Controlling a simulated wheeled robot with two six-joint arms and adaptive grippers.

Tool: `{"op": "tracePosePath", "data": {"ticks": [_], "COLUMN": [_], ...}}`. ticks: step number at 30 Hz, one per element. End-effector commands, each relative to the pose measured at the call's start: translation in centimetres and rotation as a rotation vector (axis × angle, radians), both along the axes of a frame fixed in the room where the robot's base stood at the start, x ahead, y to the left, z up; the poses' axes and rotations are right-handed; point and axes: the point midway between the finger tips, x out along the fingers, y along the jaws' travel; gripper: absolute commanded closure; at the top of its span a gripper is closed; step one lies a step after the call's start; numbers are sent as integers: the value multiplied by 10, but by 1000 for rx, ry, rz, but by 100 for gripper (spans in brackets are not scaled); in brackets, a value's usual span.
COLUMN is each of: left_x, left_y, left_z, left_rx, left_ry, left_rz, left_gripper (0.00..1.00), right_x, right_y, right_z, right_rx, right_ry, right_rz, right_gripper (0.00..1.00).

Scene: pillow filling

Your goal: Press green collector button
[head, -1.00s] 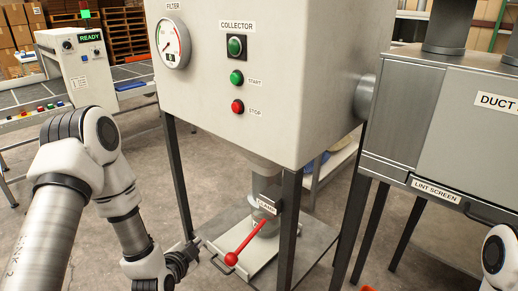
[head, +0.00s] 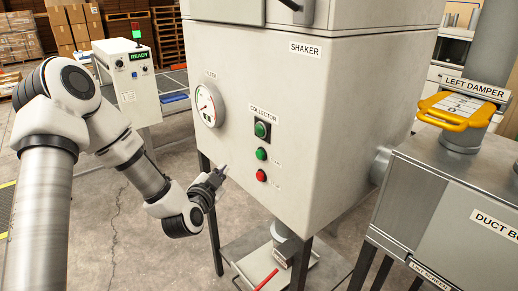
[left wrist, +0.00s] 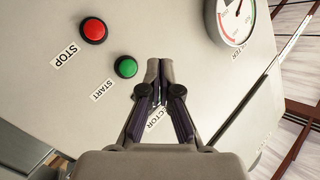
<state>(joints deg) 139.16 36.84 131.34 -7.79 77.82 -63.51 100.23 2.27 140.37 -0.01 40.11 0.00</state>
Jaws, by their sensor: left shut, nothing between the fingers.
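The pale collector cabinet (head: 300,110) stands in the middle of the head view. Under its COLLECTOR label sit a green round switch in a dark square plate (head: 262,130), a green START button (head: 261,154) and a red STOP button (head: 261,175). My left gripper (head: 222,171) is shut and empty, to the left of the buttons. In the left wrist view its closed fingertips (left wrist: 160,64) appear just right of the green START button (left wrist: 126,67), with the red STOP button (left wrist: 93,27) farther left. The fingers partly cover the COLLECTOR label. Contact cannot be told. My right gripper is not in view.
A pressure gauge (head: 205,106) is on the cabinet's left. The duct box (head: 440,200) with a yellow-handled left damper (head: 460,110) stands at right. A red handle (head: 267,280) is below the cabinet. Open floor lies at left.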

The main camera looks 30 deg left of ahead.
Motion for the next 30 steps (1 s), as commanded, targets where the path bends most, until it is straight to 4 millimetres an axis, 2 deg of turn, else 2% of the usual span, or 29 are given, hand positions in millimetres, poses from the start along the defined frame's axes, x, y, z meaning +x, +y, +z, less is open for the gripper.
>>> {"op": "tracePosePath", "data": {"ticks": [8, 14, 24, 30], "left_x": [6, 29, 72, 81], "left_y": [-3, -13, -30, -34], "left_z": [-2, -4, -1, -1], "left_rx": [3, 6, 4, 1], "left_ry": [1, -1, 0, 2], "left_rz": [-3, -4, -1, 0], "left_gripper": [100, 100, 100, 100], "right_x": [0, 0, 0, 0], "right_y": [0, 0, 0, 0], "right_z": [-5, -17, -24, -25], "right_rx": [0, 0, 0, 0], "right_ry": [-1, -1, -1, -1], "right_rz": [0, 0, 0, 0], "right_gripper": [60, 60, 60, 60]}}
